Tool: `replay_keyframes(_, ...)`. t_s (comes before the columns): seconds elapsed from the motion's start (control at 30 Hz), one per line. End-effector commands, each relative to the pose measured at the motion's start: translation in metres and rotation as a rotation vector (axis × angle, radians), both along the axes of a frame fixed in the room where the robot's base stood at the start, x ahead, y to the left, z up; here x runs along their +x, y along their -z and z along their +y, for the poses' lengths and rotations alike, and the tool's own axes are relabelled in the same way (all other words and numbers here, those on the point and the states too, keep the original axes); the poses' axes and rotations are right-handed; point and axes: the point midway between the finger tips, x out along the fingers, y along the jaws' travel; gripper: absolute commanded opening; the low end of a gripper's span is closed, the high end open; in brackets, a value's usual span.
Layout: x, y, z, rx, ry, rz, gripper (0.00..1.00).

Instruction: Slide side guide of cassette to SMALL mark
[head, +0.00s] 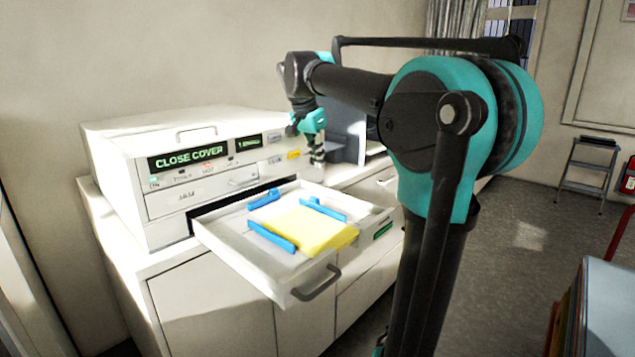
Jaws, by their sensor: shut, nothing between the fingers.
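The cassette (235,255) is a white tray pulled out from the front of a white printer (165,211). It holds a yellow paper stack (312,229). Blue guides stand around the paper: one along its near left edge (272,237), one along its far right edge (323,209), and a short one at the back (264,199). Which is the side guide, and any SMALL mark, I cannot make out. My gripper (318,162) points down above and behind the tray's right rear, near the printer's front right corner. It is shut, empty and apart from the guides.
The printer's display reads "CLOSE COVER" (187,157). The tray has a dark front handle (317,283) and juts over the white cabinet (215,300). A grey upright device (345,130) stands behind my gripper. A step stool (588,170) is at the far right.

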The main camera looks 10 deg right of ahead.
Motion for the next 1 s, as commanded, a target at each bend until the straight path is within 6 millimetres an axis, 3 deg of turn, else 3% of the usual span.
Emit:
replay_keyframes(0.17, 0.004, 0.020, -0.006, 0.000, 0.001, 0.000, 0.00)
replay_keyframes(0.57, 0.019, 0.093, -0.027, 0.001, 0.000, 0.001, 0.00)
replay_keyframes(0.8, 0.000, 0.091, 0.001, 0.000, -0.004, 0.002, 0.00)
replay_keyframes(1.0, -0.005, 0.091, 0.006, 0.000, -0.002, 0.001, 0.00)
